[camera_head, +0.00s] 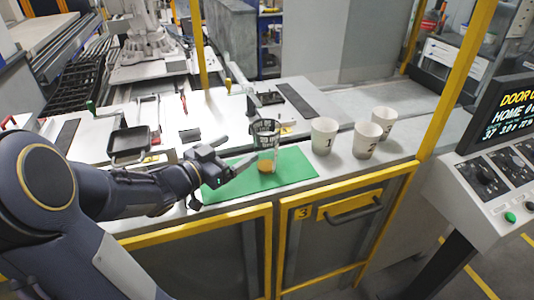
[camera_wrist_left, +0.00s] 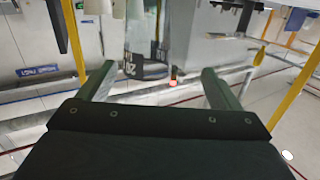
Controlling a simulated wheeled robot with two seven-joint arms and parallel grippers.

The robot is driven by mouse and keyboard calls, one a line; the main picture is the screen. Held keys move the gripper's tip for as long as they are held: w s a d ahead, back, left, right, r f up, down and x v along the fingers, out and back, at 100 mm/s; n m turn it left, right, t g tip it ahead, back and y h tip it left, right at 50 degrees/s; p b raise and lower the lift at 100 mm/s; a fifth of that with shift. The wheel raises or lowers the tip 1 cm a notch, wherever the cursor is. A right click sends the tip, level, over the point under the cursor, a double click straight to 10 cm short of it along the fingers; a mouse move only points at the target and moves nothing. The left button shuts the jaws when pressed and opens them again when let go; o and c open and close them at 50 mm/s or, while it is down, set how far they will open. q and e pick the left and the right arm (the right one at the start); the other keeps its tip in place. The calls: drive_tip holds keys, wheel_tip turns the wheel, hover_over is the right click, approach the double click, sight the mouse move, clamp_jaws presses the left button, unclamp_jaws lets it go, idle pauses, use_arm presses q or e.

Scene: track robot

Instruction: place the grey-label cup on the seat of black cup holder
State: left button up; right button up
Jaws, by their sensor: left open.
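A clear cup with a dark grey patterned band (camera_head: 264,132) stands upright over the green mat (camera_head: 295,172), with something orange showing at its bottom. My left gripper (camera_head: 240,150) is open just left of this cup, its fingers pointing towards it. The left wrist view shows the two fingers (camera_wrist_left: 160,85) spread apart. A small black fixture (camera_head: 268,98) stands behind the cup. I cannot tell whether it is the black cup holder. My right gripper is not in view.
White numbered cups (camera_head: 323,136) stand in a group right of the mat. A black square tray (camera_head: 130,146) sits on the left of the white worktop. A yellow post (camera_head: 458,85) rises at the right, near a control panel (camera_head: 497,165). The mat's right part is clear.

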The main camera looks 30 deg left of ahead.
sight(271, 135)
use_arm(q)
drive_tip(key=shift+m+h, duration=0.4)
drive_tip(key=shift+h, duration=0.4)
drive_tip(key=x, duration=0.4)
drive_tip(key=p+x, duration=0.1)
drive_tip(key=x, duration=0.2)
drive_tip(key=d+x, duration=0.1)
drive_tip(key=x, duration=0.3)
drive_tip(key=shift+w+f+p, duration=0.1)
drive_tip(key=shift+f+p, duration=0.1)
drive_tip(key=shift+p, duration=0.1)
drive_tip(key=c, duration=1.1)
drive_tip(key=shift+r, duration=0.1)
